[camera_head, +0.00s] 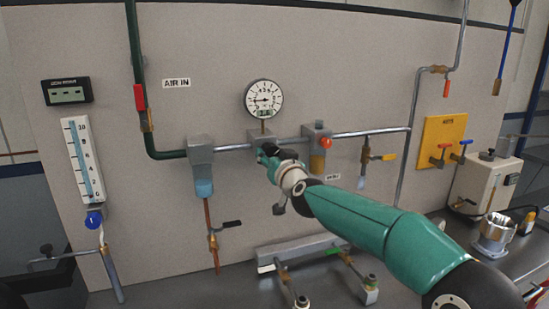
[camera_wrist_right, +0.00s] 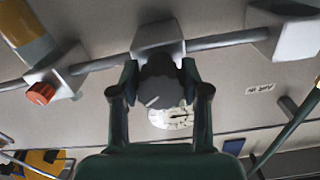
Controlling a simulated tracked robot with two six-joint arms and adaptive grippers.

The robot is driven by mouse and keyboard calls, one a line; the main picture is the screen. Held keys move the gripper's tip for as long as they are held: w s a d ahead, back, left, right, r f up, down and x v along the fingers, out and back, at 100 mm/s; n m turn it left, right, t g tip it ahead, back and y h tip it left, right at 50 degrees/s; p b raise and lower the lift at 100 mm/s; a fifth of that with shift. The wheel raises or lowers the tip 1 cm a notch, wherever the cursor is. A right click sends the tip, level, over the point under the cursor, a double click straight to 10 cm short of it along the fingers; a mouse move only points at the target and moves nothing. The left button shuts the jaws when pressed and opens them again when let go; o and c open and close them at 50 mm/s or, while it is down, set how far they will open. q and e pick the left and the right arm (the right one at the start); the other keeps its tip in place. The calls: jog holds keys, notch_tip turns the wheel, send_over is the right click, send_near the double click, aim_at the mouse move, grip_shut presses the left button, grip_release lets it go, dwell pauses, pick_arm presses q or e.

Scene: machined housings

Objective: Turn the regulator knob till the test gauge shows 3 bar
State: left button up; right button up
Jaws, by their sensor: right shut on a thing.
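The round white test gauge (camera_head: 263,99) stands above the pipe on the wall panel. Its thin dark needle points roughly left; the figures are too small to read surely. The grey regulator body (camera_head: 262,137) sits in the pipe line below the gauge. My right gripper (camera_head: 268,152) is at the front of it. In the right wrist view, both fingers of my right gripper (camera_wrist_right: 159,92) are closed around the dark regulator knob (camera_wrist_right: 158,80), which has a light mark. The gauge face (camera_wrist_right: 171,117) shows partly behind the knob there. My left gripper is out of view.
A grey filter with a blue bowl (camera_head: 203,186) hangs left of the regulator. A unit with a red knob (camera_head: 325,142) is close on the right. Below are a bench with valves (camera_head: 300,245) and, at right, a metal cup (camera_head: 495,233).

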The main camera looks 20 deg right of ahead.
jog(key=m+b, duration=0.1)
jog(key=m, duration=0.6)
dwell(0.5)
jog(key=o, duration=1.1)
jog(key=shift+o, duration=0.2)
jog(key=shift+a, duration=0.1)
jog(key=s, duration=1.2)
jog(key=shift+d, duration=0.2)
